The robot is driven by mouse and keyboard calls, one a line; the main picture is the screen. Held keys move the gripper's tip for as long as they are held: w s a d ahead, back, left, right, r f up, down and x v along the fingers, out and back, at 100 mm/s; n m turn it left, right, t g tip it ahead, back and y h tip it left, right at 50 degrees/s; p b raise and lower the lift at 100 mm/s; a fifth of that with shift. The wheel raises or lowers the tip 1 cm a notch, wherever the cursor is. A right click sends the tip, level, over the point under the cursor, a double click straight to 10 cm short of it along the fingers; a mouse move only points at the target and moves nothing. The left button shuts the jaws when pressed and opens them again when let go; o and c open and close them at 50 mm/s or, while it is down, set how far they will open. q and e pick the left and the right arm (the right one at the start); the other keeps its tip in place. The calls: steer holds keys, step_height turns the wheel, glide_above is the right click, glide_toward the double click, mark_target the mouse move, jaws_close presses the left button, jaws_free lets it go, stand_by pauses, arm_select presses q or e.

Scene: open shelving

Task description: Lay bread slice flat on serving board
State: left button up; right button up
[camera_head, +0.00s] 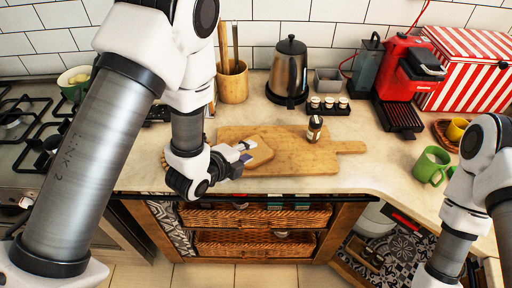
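The wooden serving board (325,162) lies flat on the counter, its handle pointing right. The tan bread slice (262,153) is at the left part of the board; whether it rests fully on the wood or is slightly raised is unclear. My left gripper (246,151) reaches in from the left with its fingertips at the slice's left edge. The fingers are too small in view to tell whether they grip it. My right arm (462,195) is at the right edge, and its gripper is outside the view.
A small shaker (314,128) stands on the board's back edge. Behind are a utensil holder (232,84), a kettle (288,72) and a rack of small jars (328,106). A red coffee machine (404,75) and green mug (431,166) stand right. The counter before the handle is clear.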

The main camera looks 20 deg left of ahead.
arm_select(q)
step_height(320, 180, up, 8)
steer(key=s+p, duration=0.2)
steer(key=p, duration=0.2)
steer(key=shift+s+a+f+p, duration=0.25)
steer(key=shift+s+a+p, duration=0.1)
steer(key=shift+a, duration=0.05)
steer(key=shift+w, duration=0.1)
steer(key=s+a+f+n+g+y+b, duration=0.1)
steer(key=s+f+n+g, duration=0.1)
steer(key=s+f, duration=0.35)
steer(key=s+a+f+n+g+b, duration=0.1)
steer(key=s+a+f+g, duration=0.1)
steer(key=f, duration=0.7)
steer(key=s+a+f+n+g+y+b, duration=0.1)
steer(key=s+f+n+b, duration=0.1)
steer(key=s+f, duration=0.35)
steer(key=s+a+f+n+g+y, duration=0.1)
steer(key=s+f+n+g, duration=0.2)
steer(key=n, duration=0.5)
steer(key=s+a+f+n+g, duration=0.2)
steer(key=s+f+n+g, duration=0.1)
steer(key=s+f+n, duration=0.2)
steer(key=s+n, duration=0.2)
steer(key=n, duration=0.2)
steer(key=shift+s+a+g+y, duration=0.25)
steer(key=shift+s+g+y, duration=0.05)
steer(key=shift+s+y, duration=0.1)
